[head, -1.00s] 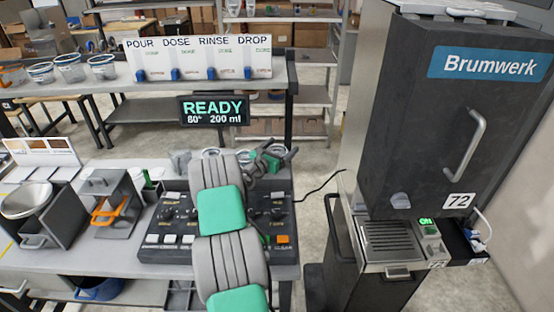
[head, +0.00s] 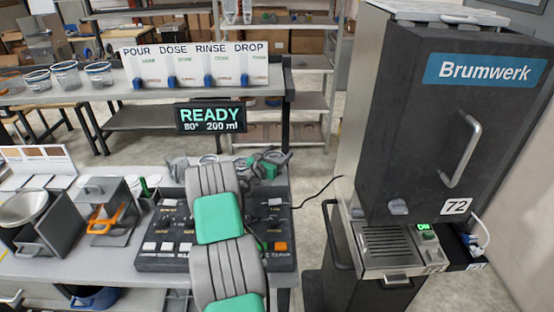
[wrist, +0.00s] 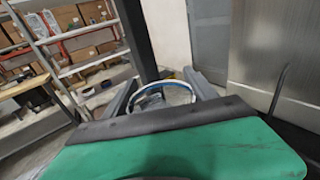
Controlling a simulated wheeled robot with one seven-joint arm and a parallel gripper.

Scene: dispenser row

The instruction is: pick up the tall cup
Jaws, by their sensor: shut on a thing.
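In the wrist view, a clear cup with a blue and white rim (wrist: 178,86) sits between the two grey fingers of my gripper (wrist: 162,92). The fingers are shut on it. I see the cup mostly from above, near its rim, so its height cannot be judged. In the head view, my gripper (head: 264,162) is beyond the bend of my arm, over the back edge of the control-panel table. The held cup is hard to make out there. Other clear cups with blue rims (head: 66,74) stand on the shelf at the upper left.
A dark Brumwerk machine (head: 450,130) with a drip tray (head: 388,242) stands at the right. A control panel (head: 160,248) lies below my arm. A READY display (head: 210,117) and a POUR-DOSE-RINSE-DROP board (head: 195,68) stand behind. Open floor shows between table and machine.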

